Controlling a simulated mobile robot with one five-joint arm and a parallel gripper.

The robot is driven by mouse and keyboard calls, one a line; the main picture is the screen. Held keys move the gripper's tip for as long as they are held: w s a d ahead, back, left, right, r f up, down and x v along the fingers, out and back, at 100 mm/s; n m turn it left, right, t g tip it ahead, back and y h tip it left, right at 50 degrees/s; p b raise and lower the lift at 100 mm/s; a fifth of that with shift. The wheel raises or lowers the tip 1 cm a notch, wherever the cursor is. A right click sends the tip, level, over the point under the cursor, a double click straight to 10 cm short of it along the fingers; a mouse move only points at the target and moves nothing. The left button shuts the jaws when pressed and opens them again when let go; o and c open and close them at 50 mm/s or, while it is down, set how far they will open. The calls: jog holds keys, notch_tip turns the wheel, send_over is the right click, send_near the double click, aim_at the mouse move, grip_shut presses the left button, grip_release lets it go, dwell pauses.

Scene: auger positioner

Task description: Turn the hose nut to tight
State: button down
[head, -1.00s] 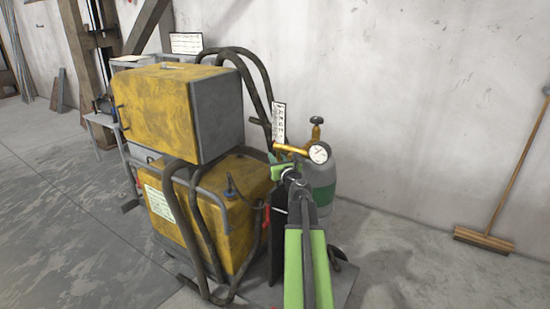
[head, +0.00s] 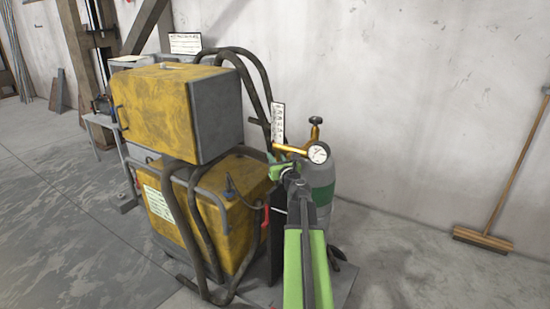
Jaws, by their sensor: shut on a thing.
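My gripper (head: 279,166), at the end of my green and grey arm, is at the left end of the brass regulator (head: 291,149). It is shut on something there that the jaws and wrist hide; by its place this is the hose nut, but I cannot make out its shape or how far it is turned. The regulator carries a round white gauge (head: 317,153) just right of my gripper. It sits on a grey and green gas cylinder (head: 321,185) with a valve knob (head: 315,121) on top.
A yellow welding machine (head: 180,112) with thick dark hoses (head: 250,75) stands close on the left. A small white card (head: 278,122) stands behind my gripper. A broom (head: 483,239) leans on the wall at right. The floor between broom and cylinder is clear.

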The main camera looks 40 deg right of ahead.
dwell(0.4)
jog(key=c, duration=1.2)
grip_release()
